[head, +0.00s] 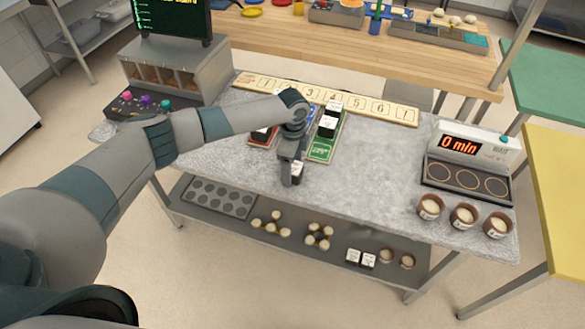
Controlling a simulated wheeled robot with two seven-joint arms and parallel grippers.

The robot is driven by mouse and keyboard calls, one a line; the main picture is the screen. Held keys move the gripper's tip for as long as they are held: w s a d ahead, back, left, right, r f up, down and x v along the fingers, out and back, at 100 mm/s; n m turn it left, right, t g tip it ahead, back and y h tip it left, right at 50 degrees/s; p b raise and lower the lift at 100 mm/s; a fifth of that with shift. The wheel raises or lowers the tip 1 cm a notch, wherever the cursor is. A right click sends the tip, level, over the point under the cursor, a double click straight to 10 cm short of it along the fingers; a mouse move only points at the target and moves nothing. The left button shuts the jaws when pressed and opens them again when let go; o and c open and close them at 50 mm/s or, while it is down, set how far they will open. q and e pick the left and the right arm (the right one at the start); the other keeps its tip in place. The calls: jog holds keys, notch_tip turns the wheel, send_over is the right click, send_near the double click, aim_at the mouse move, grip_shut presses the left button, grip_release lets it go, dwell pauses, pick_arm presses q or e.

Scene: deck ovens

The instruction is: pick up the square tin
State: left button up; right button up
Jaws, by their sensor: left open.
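My left gripper (291,172) points down over the front middle of the grey stone counter (380,155). It is open. A small square tin (298,171), dark with a white top, stands at its fingertips, partly hidden by them; I cannot tell whether they touch it. More dark square tins with white tops (327,122) stand on a green card (320,150) just right of the gripper. Another dark tin (262,133) shows on a red card (256,143) to the left, partly behind my arm. My right gripper is out of view.
A numbered strip (365,105) runs along the counter's back. A timer box (468,143) reading "0 min" and several brown cups (463,215) stand at the right. A button panel (150,103) is at the left. The shelf below (340,262) holds cups and tins.

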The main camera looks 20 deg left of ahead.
pick_arm(q)
jog(key=shift+f, duration=0.7)
jog(key=c, duration=1.3)
jog(key=shift+r, duration=0.5)
jog(key=r+b, duration=0.2)
jog(key=r, duration=0.1)
jog(key=shift+d+r, duration=0.1)
jog(key=shift+d, duration=0.25)
jog(key=s+d+r+b, duration=0.1)
jog(key=d+r+b, duration=0.3)
jog(key=d+r, duration=0.3)
jog(key=d, duration=0.4)
jog(key=shift+s, duration=0.4)
